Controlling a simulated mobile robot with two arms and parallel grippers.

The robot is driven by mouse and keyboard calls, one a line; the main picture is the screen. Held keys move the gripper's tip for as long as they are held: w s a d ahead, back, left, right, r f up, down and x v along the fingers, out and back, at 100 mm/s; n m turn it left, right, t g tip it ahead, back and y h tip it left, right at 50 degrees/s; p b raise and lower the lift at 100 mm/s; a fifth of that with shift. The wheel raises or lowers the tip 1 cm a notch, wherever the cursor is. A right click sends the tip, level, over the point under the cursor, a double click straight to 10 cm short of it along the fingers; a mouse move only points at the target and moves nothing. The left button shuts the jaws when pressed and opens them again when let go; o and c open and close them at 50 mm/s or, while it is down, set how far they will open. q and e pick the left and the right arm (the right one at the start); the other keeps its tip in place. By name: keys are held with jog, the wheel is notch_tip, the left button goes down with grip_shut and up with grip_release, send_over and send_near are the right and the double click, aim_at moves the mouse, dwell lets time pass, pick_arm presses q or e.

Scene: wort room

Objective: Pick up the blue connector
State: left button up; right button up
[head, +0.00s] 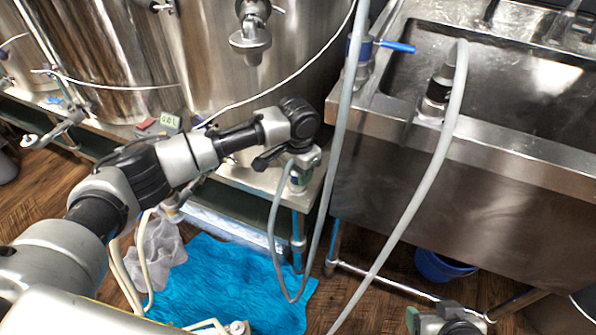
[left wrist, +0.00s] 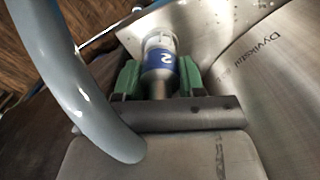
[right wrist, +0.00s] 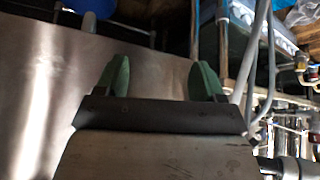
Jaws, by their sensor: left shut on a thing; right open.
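The blue connector (left wrist: 160,58) is a pale cylinder with a blue band marked "2". In the left wrist view it sits between the green fingers of my left gripper (left wrist: 158,74), which is shut on it. In the head view my left gripper (head: 301,158) is at the front of the steel tanks, with the connector (head: 297,181) partly hidden under it and a grey hose hanging nearby. My right gripper (right wrist: 160,78) is open and empty in front of the sink's steel side. It also shows at the bottom edge of the head view (head: 440,318).
A steel sink (head: 520,150) stands at the right, with grey hoses (head: 425,190) running over its edge to the floor. Steel tanks (head: 240,60) fill the back. A blue cloth (head: 215,285) lies on the floor, and a blue bucket (head: 440,265) sits under the sink.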

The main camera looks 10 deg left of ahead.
pick_arm(q)
notch_tip(320, 180, up, 2)
jog(key=shift+a+r+p, duration=0.15)
jog(key=shift+r+p, duration=0.1)
jog(key=shift+p, duration=0.35)
notch_tip(320, 180, up, 5)
jog(key=shift+f+p, duration=0.2)
jog(key=shift+p, duration=0.6)
pick_arm(e)
jog(key=s+d+g, duration=0.2)
jog(key=s+g, duration=0.1)
jog(key=s, duration=0.2)
pick_arm(q)
jog(key=s+a+p, duration=0.3)
jog(key=s+a, duration=0.8)
jog(key=a, duration=0.5)
jog(key=shift+s, duration=0.15)
pick_arm(e)
notch_tip(320, 180, down, 10)
jog(key=w+a+g, duration=0.1)
jog(key=w, duration=0.1)
jog(key=shift+f+h, duration=0.15)
jog(key=shift+h, duration=0.25)
pick_arm(q)
jog(key=shift+f, duration=0.1)
pick_arm(e)
jog(key=shift+w, duration=0.1)
pick_arm(q)
jog(key=shift+p, duration=0.3)
